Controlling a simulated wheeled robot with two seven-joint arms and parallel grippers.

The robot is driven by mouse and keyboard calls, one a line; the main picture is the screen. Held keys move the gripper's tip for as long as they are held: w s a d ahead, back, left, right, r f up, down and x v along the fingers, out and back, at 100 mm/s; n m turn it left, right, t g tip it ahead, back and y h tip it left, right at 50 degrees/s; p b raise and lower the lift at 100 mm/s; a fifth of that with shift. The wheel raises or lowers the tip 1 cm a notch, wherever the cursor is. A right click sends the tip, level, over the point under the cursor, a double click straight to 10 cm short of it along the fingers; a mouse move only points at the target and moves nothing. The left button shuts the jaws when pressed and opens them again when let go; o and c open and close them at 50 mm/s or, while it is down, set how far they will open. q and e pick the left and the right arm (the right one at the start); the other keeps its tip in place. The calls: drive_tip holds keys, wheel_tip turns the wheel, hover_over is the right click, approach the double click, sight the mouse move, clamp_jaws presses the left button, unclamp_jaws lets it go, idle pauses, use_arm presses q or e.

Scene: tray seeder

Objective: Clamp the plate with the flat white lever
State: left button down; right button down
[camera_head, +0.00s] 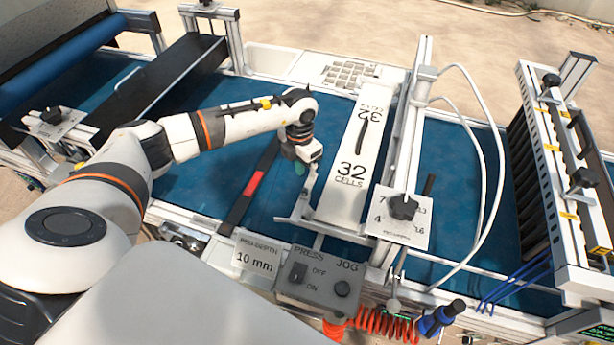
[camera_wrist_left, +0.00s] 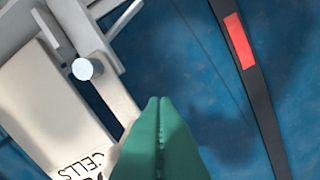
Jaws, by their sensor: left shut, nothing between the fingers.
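The white plate marked "32 CELLS" (camera_head: 352,170) lies over the blue belt, with a dark handle on top. In the left wrist view the plate (camera_wrist_left: 40,105) is at the left, partly out of frame. A flat white lever (camera_head: 308,186) stands at the plate's near left edge. It also shows in the left wrist view (camera_wrist_left: 112,92), beside a round pale pin. My left gripper (camera_head: 300,168) is shut and empty, just left of the plate and close to the lever. Its green fingers (camera_wrist_left: 160,105) hide part of the lever's end; I cannot tell whether they touch it. My right gripper is not in view.
A black bar with a red mark (camera_head: 257,181) lies left of the gripper. An upright rail with white hoses (camera_head: 470,90) stands right of the plate. The press control box (camera_head: 318,278) is at the near edge. Blue belt (camera_head: 210,185) is open between bar and arm.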

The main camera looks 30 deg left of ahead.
use_arm(q)
drive_tip(key=shift+f+b, duration=0.45)
drive_tip(key=shift+f, duration=0.2)
drive_tip(key=shift+w+d, duration=0.1)
drive_tip(key=shift+d, duration=0.05)
